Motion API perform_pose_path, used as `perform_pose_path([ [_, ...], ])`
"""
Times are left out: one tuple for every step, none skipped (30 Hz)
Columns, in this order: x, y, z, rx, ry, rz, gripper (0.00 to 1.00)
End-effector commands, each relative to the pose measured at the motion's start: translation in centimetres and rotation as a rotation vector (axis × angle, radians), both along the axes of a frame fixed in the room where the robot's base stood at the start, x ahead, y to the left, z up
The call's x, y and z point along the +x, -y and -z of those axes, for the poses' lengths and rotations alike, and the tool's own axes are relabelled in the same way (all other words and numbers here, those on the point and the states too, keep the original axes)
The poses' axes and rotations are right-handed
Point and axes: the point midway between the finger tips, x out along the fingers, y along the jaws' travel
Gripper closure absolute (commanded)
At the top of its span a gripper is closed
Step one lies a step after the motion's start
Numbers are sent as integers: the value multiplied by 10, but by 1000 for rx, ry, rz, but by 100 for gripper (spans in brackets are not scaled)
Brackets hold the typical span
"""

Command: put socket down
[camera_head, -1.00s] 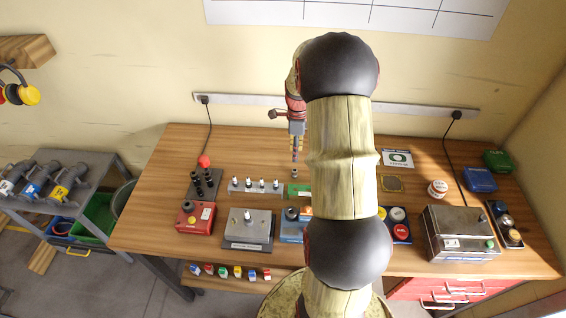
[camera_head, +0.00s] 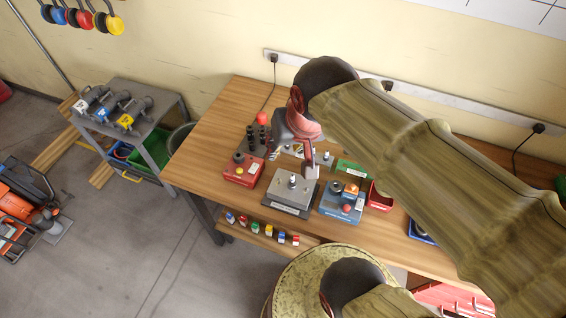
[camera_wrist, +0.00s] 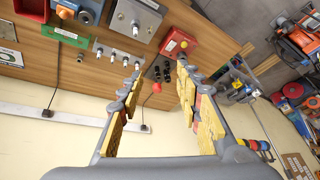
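My gripper (camera_head: 311,172) hangs over the workbench, above the back of the grey block with a silver stud (camera_head: 290,190). In the wrist view my gripper (camera_wrist: 160,70) is open, its yellow-padded fingers well apart with nothing held between them. Several black sockets (camera_head: 262,133) stand upright on a dark holder at the back left of the bench, left of my gripper. In the wrist view these black sockets (camera_wrist: 163,70) show beyond the gap between the fingertips, apart from them. Which one is the task's socket I cannot tell.
A red box (camera_head: 243,170) and a blue box (camera_head: 341,200) flank the grey block. A plate with several small studs (camera_wrist: 118,54) lies behind it, partly hidden by my gripper in the head view. Bare bench top (camera_head: 205,135) lies at the left.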

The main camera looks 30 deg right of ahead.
Motion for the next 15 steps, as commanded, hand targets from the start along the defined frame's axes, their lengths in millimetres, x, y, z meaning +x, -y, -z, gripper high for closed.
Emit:
perform_pose_path([
  [-13,-11,-1,-27,21,-86,65],
  [-18,-15,-1,-44,29,-132,65],
  [-25,-20,-1,-62,38,-186,65],
  [-29,-23,-1,-74,45,-218,65],
  [-33,-25,0,-84,49,-246,65],
  [-36,-27,0,-94,54,-273,65],
  [-38,-29,0,-100,57,-288,65],
  [-39,-29,1,-104,59,-298,65],
  [-40,-30,1,-107,59,-307,65],
  [-40,-30,1,-109,60,-310,65],
  [-40,-30,1,-109,59,-312,65],
  [-40,-30,1,-109,59,-312,65],
  [-40,-30,1,-109,59,-311,65],
  [-40,-30,1,-109,59,-311,65],
  [-40,-30,1,-108,59,-310,65],
])
